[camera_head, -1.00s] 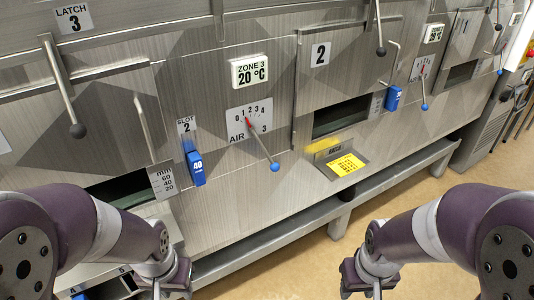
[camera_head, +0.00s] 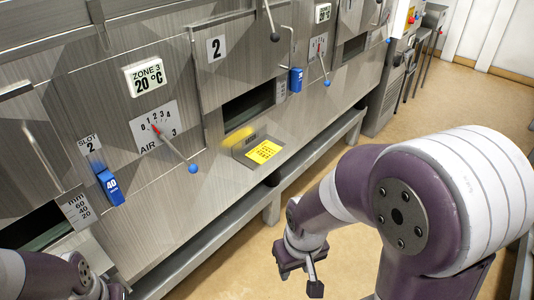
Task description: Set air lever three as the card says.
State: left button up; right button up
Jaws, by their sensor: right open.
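Air lever three (camera_head: 176,151) is a thin metal rod with a blue ball knob, on a white dial plate (camera_head: 149,142) marked 0 to 4. The rod slopes down to the right. Its red pointer end is near the low numbers, but the exact mark is hard to tell. A yellow card (camera_head: 263,152) lies in a small metal tray right of the lever; its print is too small to read. My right gripper (camera_head: 302,276) is open and empty, out over the floor, apart from the panel. My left gripper (camera_head: 95,288) is partly visible at the bottom left; its jaws are unclear.
A blue slot 2 tab (camera_head: 110,188) sticks out left of the dial. A zone 3 display (camera_head: 147,76) reads 20 °C above it. A dark opening (camera_head: 247,106) lies above the tray. A rail (camera_head: 225,232) runs along the panel's foot. The floor beyond is clear.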

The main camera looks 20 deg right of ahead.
aim_at(192, 169)
jog(key=i+l+u, duration=0.4)
jog(key=i+l, duration=0.3)
